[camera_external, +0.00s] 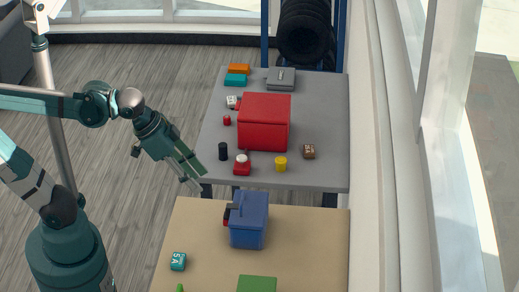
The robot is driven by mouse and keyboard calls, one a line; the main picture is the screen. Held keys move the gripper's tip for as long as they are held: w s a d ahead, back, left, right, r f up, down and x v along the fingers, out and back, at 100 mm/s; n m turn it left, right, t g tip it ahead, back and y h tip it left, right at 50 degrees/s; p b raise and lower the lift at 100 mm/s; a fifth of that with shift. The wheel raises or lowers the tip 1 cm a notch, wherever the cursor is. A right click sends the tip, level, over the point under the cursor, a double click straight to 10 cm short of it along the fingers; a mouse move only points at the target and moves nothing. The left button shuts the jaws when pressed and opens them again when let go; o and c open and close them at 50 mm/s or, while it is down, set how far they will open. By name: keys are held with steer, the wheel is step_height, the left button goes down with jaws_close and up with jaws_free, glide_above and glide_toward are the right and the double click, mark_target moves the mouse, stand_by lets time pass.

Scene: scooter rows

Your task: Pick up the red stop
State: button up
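A small red block with a pale, red-topped knob (242,165) stands near the front edge of the grey table, in front of the large red box; it looks like the red stop. My gripper (193,182) is in the air to its left, pointing down and right, apart from it. No object shows in the gripper. Its fingers are too small in the picture to tell whether they are open or shut.
A black cylinder (223,151), a yellow cylinder (281,164) and a brown cube (309,152) stand near the red block. The large red box (265,122) is behind it. A blue box (249,220) stands on the nearer tan table (310,250).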

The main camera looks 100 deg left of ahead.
steer(key=w+a+r+n+g+y+p, duration=0.1)
steer(key=w+a+r+n, duration=0.3)
steer(key=a, duration=0.8)
steer(key=w+a+r+n+g+p, duration=0.2)
steer(key=w+a, duration=0.4)
steer(key=a, duration=0.5)
steer(key=n+g+h+p, duration=0.25)
steer(key=n+p, duration=0.25)
steer(key=n, duration=0.5)
glide_above(226, 117)
steer(key=shift+g+y, duration=0.35)
steer(key=shift+g, duration=0.1)
step_height(226, 117, down, 29)
steer(key=shift+w+a+f, duration=0.1)
steer(key=shift+f, duration=0.2)
steer(key=shift+f+b, duration=0.35)
steer(key=shift+f, duration=0.95)
